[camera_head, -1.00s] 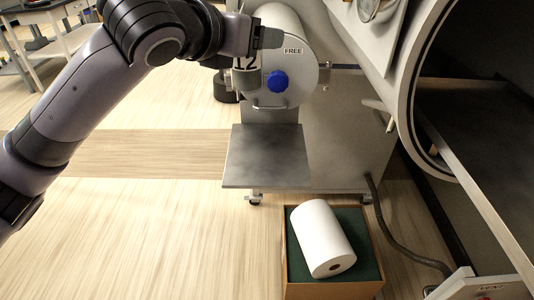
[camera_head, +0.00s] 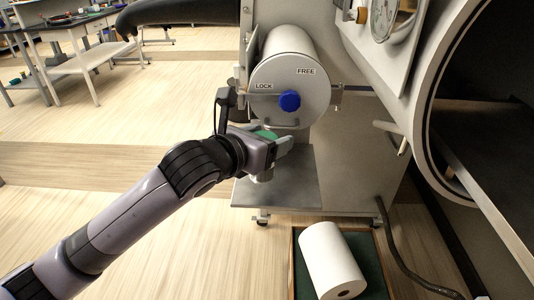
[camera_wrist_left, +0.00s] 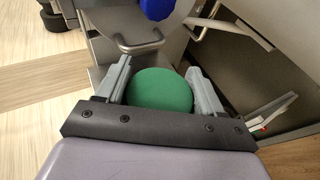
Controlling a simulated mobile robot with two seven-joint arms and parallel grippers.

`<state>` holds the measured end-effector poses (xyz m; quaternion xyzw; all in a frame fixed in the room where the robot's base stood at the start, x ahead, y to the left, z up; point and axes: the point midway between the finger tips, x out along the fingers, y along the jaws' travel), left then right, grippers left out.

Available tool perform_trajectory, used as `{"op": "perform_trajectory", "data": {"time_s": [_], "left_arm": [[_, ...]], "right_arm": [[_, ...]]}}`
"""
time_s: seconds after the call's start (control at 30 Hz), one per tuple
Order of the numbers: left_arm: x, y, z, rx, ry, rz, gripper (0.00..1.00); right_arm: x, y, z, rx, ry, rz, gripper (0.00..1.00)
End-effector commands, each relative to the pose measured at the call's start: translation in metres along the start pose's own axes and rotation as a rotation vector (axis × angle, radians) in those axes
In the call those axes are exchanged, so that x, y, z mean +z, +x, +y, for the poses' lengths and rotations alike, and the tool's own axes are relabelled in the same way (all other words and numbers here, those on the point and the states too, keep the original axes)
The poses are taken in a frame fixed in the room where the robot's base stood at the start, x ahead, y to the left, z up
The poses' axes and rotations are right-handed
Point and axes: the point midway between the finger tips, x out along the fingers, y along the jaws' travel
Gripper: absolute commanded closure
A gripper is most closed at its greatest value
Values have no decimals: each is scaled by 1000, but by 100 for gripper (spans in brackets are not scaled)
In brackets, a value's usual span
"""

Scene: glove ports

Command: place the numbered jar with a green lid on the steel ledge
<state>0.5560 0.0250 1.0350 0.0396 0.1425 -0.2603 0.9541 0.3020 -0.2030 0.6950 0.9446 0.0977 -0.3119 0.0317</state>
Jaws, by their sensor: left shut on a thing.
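The jar with a green lid (camera_head: 266,134) is held in my left gripper (camera_head: 283,146), and only its lid and a bit of its pale lower part show in the head view. The green lid (camera_wrist_left: 161,90) lies between the two fingers in the left wrist view; the jar's number is hidden. The steel ledge (camera_head: 300,190) is a flat grey plate below the round port door. The jar is over the ledge's left rear part; I cannot tell whether its base touches. My right gripper is not in view.
The round port door (camera_head: 290,90) with a blue knob (camera_head: 289,101) and handle is just behind and above the gripper. A box with a white roll (camera_head: 332,260) stands below the ledge. A large round opening is at the right. The ledge's front and right are bare.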

Motion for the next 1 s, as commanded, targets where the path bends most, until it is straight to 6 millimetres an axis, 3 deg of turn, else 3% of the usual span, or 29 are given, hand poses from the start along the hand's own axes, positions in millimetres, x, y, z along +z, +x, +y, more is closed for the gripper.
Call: {"op": "perform_trajectory", "data": {"time_s": [0.2,0.6,0.63,0.7,1.0], "left_arm": [[-30,9,0,0,-3,4,65],[-35,10,0,1,0,3,65],[-36,11,0,1,0,3,30],[-35,11,0,1,-1,3,7],[-34,10,0,0,-1,3,7]], "right_arm": [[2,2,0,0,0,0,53],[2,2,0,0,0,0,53],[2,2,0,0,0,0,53],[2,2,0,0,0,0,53],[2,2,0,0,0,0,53]]}}
